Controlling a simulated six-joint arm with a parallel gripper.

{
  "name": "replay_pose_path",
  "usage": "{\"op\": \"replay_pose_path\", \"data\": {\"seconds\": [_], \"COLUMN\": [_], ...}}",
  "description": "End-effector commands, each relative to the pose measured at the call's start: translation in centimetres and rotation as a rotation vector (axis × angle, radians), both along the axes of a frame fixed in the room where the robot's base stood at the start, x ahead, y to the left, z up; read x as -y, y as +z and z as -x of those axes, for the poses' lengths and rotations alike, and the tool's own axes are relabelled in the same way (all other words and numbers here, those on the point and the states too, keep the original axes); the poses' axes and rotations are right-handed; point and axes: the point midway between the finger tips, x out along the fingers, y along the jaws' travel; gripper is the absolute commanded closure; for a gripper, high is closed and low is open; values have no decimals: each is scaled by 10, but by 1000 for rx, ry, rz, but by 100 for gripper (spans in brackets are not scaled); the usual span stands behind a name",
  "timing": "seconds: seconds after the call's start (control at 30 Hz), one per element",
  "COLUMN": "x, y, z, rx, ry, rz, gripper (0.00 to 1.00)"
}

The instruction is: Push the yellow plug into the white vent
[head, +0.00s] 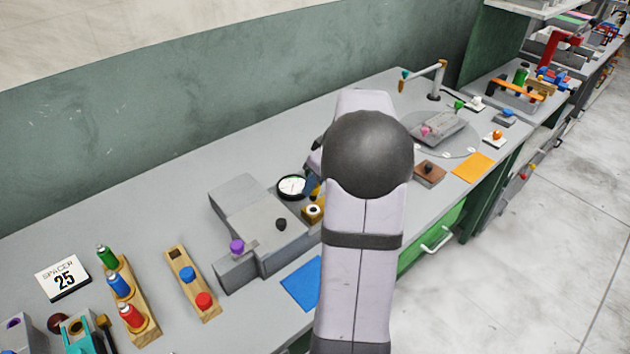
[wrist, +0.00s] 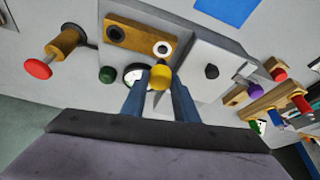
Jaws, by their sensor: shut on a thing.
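My gripper (wrist: 159,90) has blue fingers and is shut on the yellow plug (wrist: 160,76), whose rounded end shows between the fingertips in the wrist view. The white vent (wrist: 155,47) is a white ring around a dark hole at one end of a brown block (wrist: 137,40). In the wrist view the plug appears just below the vent; the gap between them is hard to judge. In the head view the white vent (head: 313,210) shows beside my arm, which hides the plug and most of the gripper.
A black-rimmed hole (wrist: 115,34) is at the block's other end. A grey press (head: 255,225) with a black knob (head: 281,224) and a purple knob (head: 237,246) stands alongside. A dial (head: 292,187) is close behind. A blue mat (head: 302,284) lies flat in front.

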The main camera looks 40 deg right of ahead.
Motion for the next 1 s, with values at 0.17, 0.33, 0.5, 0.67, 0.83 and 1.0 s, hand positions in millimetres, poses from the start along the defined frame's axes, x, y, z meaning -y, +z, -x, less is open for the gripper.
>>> {"op": "replay_pose_path", "data": {"seconds": [0.17,0.33,0.5,0.67,0.83,1.0], "x": [0,0,0,0,0,0], "y": [-18,-27,-30,-30,-29,-29], "z": [0,0,0,0,0,0], "rx": [0,0,0,0,0,0], "ry": [0,0,0,0,0,0], "rz": [0,0,0,0,0,0], "gripper": [95,95,95,95,95,95]}}
